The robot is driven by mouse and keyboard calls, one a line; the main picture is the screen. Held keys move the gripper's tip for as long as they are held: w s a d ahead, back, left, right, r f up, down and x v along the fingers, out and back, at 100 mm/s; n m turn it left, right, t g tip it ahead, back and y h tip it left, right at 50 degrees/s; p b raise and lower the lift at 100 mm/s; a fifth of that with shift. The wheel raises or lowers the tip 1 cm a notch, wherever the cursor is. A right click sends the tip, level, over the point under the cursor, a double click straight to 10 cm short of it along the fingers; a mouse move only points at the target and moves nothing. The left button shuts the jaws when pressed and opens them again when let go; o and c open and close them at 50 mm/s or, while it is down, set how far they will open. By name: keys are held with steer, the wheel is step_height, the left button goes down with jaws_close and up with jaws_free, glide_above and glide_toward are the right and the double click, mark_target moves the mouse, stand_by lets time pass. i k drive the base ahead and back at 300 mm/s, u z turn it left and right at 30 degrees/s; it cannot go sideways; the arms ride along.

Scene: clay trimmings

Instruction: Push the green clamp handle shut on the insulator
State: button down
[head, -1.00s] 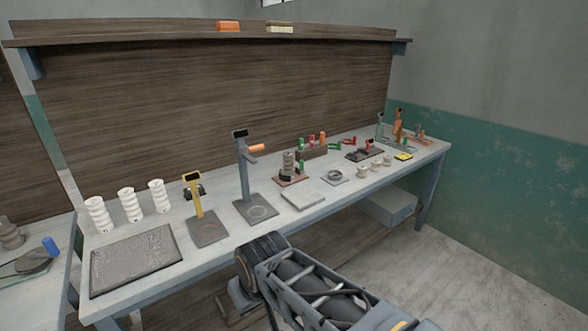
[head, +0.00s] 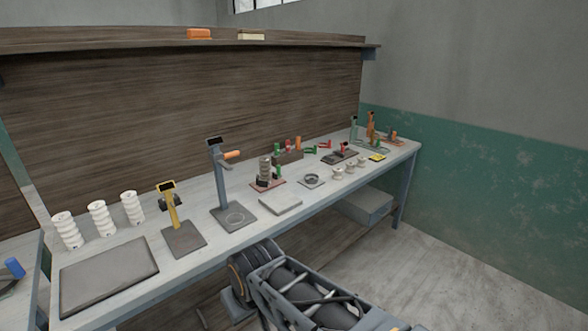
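A brown ribbed insulator (head: 265,168) stands upright on a small reddish base plate (head: 267,187) in the middle of the bench. A green handle (head: 278,173) stands up close at its right side, and a dark clamp part (head: 263,181) sits low around or against the insulator; I cannot tell which. The handle looks upright, apart from the insulator's upper part. Part of my arm reaches in at the bottom, in front of the bench, but my gripper is not in view.
Left on the bench are a dark mat (head: 108,273), several white insulators (head: 100,217), a yellow stand (head: 173,208) and a tall grey stand (head: 220,180) with an orange handle. A pale slab (head: 281,204) lies before the clamp; a ring fixture (head: 311,180) stands right. Floor at right is clear.

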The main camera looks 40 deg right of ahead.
mark_target(277, 175)
steer(key=z, duration=0.35)
steer(key=k, duration=0.45)
steer(key=z, duration=1.4)
steer(key=i, duration=1.9)
steer(key=u, duration=1.1)
steer(key=i, duration=0.75)
steer(key=u, duration=0.75)
